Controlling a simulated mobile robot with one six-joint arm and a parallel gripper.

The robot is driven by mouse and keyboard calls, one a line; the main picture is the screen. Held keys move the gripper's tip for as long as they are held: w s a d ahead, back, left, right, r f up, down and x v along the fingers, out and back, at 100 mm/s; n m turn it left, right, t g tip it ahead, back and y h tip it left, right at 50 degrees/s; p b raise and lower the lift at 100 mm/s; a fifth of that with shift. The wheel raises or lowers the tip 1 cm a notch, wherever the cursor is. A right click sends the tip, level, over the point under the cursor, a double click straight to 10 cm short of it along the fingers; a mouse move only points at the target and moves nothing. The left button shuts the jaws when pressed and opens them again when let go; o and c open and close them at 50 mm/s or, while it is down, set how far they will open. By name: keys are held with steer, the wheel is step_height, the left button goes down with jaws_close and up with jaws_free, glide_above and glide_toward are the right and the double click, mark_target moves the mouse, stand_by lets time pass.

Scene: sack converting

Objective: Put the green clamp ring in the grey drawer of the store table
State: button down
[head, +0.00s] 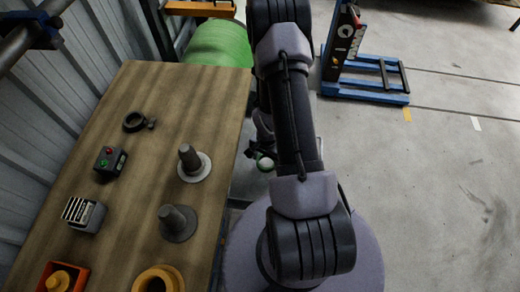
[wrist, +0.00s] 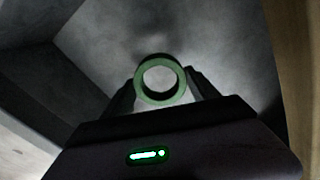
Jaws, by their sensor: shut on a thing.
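The green clamp ring (wrist: 138,82) is held between the two dark fingers of my gripper (wrist: 160,82) in the wrist view, its round hole facing the camera. In the head view the ring (head: 265,163) shows small beside the right edge of the wooden table (head: 225,130), below the height of its top. My gripper (head: 258,152) is there too, partly hidden by my arm. Behind the ring the wrist view shows blurred grey surfaces; I cannot tell whether they belong to the grey drawer. No drawer is clearly recognisable in the head view.
On the table stand two grey flanged posts (head: 190,160), a dark clamp (head: 136,121), a small box with buttons (head: 109,160), a grey vented block (head: 84,213), an orange tray (head: 45,278) and a yellow ring (head: 163,272). A green roll (head: 218,45) and blue lifter (head: 365,92) stand beyond.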

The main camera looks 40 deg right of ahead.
steer(key=w+d, duration=0.1)
steer(key=w, duration=0.1)
steer(key=w+d+b, duration=0.1)
steer(key=w, duration=0.1)
steer(key=w+d+f, duration=0.1)
steer(key=w, duration=0.1)
steer(key=shift+w+d, duration=0.25)
steer(key=shift+f+b, duration=1.5)
steer(key=shift+f, duration=0.6)
steer(key=shift+c, duration=1.1)
jaws_free()
steer(key=shift+r, duration=0.1)
step_height(320, 180, up, 13)
steer(key=p, duration=0.5)
